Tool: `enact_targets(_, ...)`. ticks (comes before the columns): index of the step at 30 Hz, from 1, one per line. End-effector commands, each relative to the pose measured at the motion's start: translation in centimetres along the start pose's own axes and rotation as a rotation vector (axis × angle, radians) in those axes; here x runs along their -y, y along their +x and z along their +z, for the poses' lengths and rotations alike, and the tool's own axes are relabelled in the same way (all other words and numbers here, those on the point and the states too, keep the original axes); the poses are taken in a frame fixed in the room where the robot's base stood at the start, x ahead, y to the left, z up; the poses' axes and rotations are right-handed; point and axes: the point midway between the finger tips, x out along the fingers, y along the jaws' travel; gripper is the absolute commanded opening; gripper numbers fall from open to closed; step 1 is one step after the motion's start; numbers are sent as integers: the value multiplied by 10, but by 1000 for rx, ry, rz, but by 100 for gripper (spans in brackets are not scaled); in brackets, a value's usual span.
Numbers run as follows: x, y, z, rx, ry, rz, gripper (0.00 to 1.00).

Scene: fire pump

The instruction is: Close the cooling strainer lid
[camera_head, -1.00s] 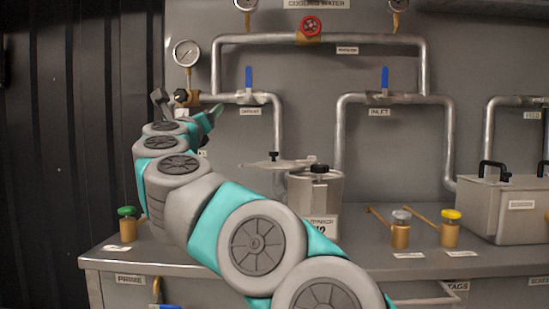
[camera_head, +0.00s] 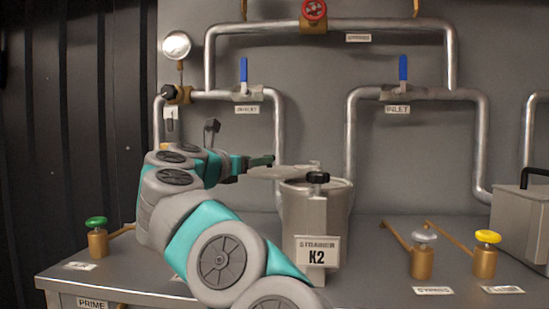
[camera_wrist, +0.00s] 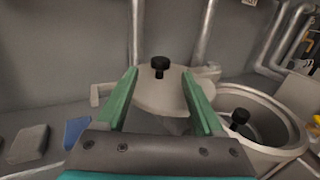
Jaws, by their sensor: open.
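The cooling strainer is a round metal pot (camera_head: 301,215) labelled K2 on the bench. Its flat lid (camera_head: 283,172) is swung out to the left, level with the rim, and the pot's mouth is open in the wrist view (camera_wrist: 265,112). In the wrist view, the lid (camera_wrist: 160,92) with its black knob (camera_wrist: 159,63) shows between and beyond my green fingers. My gripper (camera_wrist: 159,76) is open; I cannot tell whether a finger touches the lid. In the head view my gripper (camera_head: 262,161) is at the lid's left side, and the lid's knob is not clear.
Pipes with blue-handled valves (camera_head: 403,70) run along the wall behind. Green (camera_head: 97,223), grey (camera_head: 424,237) and yellow (camera_head: 488,238) capped brass pieces stand on the bench. A metal box (camera_head: 520,222) is at far right.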

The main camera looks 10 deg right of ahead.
Motion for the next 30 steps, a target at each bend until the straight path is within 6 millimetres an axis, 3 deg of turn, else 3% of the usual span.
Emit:
enact_targets(15, 0, 65, 2, 1, -1, -2, 69)
enact_targets(26, 1, 74, 1, 2, 0, -1, 69)
enact_targets(30, 1, 73, 1, 2, 0, 0, 54)
